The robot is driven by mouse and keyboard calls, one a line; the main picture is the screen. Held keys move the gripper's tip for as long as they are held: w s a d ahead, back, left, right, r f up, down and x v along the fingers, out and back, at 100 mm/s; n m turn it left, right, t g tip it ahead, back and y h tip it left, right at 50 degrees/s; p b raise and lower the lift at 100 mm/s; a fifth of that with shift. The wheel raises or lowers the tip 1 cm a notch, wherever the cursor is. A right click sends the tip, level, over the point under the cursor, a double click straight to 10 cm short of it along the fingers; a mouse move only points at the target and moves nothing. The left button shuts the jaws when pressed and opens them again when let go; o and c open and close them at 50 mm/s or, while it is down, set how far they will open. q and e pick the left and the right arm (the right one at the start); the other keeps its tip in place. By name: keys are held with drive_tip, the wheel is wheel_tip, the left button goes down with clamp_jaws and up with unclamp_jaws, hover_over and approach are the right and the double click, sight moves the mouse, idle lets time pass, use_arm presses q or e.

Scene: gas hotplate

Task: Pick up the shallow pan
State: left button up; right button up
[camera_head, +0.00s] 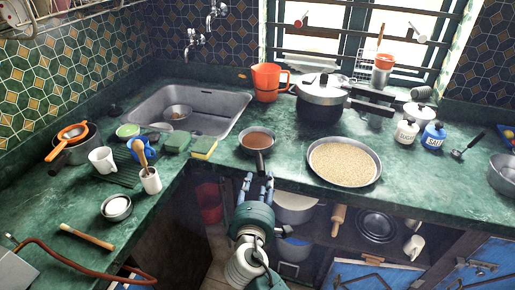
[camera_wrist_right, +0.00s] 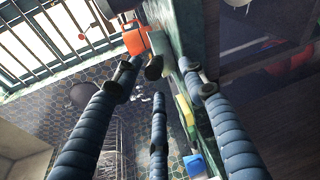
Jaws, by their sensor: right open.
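The shallow pan (camera_head: 257,139) is small and round, with brown contents. It sits on the green counter near its front edge, and its dark handle points towards me. My right gripper (camera_head: 258,178) is just in front of the counter edge, at the handle's end, with its fingers spread. In the right wrist view the open fingers (camera_wrist_right: 160,68) surround a dark rounded piece (camera_wrist_right: 153,68) that looks like the handle's end. Whether they touch it I cannot tell. My left gripper is in neither view.
A wide pan of grain (camera_head: 344,162) stands close on the right. A pressure cooker (camera_head: 321,97) and an orange jug (camera_head: 268,82) stand behind. A yellow-green sponge (camera_head: 204,147) and the sink (camera_head: 215,107) are to the left. Open shelves (camera_head: 340,250) are below.

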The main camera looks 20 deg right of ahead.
sight(259, 168)
drive_tip(key=shift+n, duration=0.3)
drive_tip(key=w, duration=0.2)
drive_tip(key=w+d, duration=0.1)
drive_tip(key=w, duration=0.2)
drive_tip(key=shift+w+d+r+p, duration=0.1)
drive_tip(key=shift+w+r+p, duration=0.1)
drive_tip(key=shift+p, duration=0.15)
drive_tip(key=p+x, duration=0.1)
drive_tip(key=x, duration=0.4)
drive_tip(key=shift+w+d+f, duration=0.1)
drive_tip(key=shift+w+f, duration=0.15)
drive_tip(key=shift+w, duration=0.1)
drive_tip(key=shift+s, duration=0.1)
drive_tip(key=c, duration=0.3)
clamp_jaws()
drive_tip(key=shift+r, duration=0.2)
